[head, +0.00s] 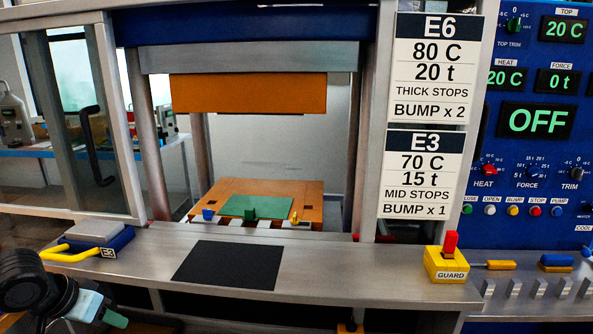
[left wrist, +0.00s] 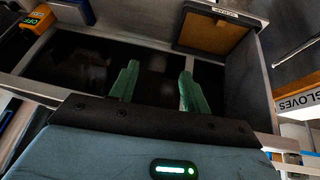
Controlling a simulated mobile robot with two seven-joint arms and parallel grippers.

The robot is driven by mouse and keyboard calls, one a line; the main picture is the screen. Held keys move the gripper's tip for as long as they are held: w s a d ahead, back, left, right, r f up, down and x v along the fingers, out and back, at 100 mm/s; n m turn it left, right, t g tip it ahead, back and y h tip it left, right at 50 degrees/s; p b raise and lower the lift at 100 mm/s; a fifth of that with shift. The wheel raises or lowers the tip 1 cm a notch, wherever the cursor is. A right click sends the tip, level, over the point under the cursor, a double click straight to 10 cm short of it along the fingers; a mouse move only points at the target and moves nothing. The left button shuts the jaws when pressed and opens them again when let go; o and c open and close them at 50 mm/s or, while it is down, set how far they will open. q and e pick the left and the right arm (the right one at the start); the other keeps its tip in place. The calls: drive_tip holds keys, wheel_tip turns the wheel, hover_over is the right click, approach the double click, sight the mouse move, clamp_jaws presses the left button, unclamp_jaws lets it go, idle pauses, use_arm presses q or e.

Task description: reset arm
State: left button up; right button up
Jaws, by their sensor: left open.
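My left gripper (head: 108,316) is at the lower left of the head view, below and in front of the steel bench's front edge. In the left wrist view its two green fingers (left wrist: 156,80) stand apart with nothing between them. The rest of my left arm is mostly out of frame. My right gripper shows in neither view.
Behind stands a press with an orange upper platen (head: 248,92) above a lower plate carrying a green sheet (head: 262,205).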

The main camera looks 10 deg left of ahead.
use_arm(q)
drive_tip(key=s+d+f, duration=0.2)
drive_tip(key=s+f, duration=0.2)
drive_tip(key=f, duration=0.4)
drive_tip(key=s+d+f+m+t+h+p, duration=0.1)
drive_tip(key=s+d+f, duration=0.1)
drive_tip(key=s+f, duration=0.4)
drive_tip(key=s+d+f, duration=0.3)
drive_tip(key=f, duration=0.6)
drive_tip(key=s+d+f+t, duration=0.1)
drive_tip(key=s+d+f, duration=0.1)
drive_tip(key=s+d, duration=0.4)
drive_tip(key=s+d+f+m+t+p, duration=0.1)
drive_tip(key=s+d+f, duration=0.2)
drive_tip(key=d, duration=1)
drive_tip(key=s, duration=0.3)
drive_tip(key=shift+s+f, duration=0.2)
drive_tip(key=shift+f, duration=0.1)
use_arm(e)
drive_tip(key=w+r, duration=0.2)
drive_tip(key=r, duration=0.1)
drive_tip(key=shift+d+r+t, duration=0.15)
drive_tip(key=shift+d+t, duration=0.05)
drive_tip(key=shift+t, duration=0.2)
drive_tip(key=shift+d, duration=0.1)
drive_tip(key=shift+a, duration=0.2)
use_arm(q)
drive_tip(key=shift+f, duration=0.1)
